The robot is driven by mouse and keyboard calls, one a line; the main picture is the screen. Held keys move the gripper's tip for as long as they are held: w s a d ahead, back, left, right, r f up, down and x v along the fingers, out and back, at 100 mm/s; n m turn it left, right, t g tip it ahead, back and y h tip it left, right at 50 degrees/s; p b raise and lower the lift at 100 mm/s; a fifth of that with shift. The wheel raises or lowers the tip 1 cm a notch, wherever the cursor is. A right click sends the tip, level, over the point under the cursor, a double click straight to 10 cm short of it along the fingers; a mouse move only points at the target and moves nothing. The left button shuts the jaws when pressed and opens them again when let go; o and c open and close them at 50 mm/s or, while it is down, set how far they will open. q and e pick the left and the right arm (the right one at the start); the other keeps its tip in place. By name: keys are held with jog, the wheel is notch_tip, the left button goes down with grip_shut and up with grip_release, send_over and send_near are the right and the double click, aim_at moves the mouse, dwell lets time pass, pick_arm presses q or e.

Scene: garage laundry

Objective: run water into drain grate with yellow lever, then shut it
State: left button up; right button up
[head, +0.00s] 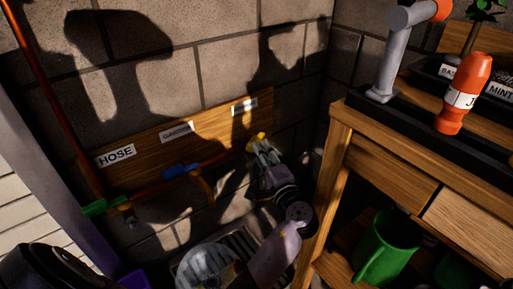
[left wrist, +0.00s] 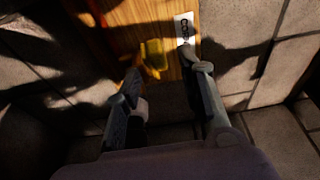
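The yellow lever (head: 257,137) sits at the right end of the pipe on the wooden board, below the third label. In the left wrist view the yellow lever (left wrist: 152,58) lies just beyond the fingertips, nearer the left finger. My left gripper (head: 264,152) is at the lever, its fingers apart with nothing between them; the left wrist view shows the open fingers (left wrist: 163,72) too. I cannot tell whether a finger touches the lever. The drain grate (head: 241,243) is on the floor below, partly hidden by my left arm. No water shows. My right gripper is not in view.
A blue lever (head: 181,171) and a green lever (head: 101,207) are farther left on the pipe. A ribbed grey container (head: 204,265) stands by the grate.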

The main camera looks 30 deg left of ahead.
pick_arm(q)
jog(key=shift+s+d, duration=0.3)
jog(key=shift+d, duration=0.1)
jog(key=shift+c, duration=0.3)
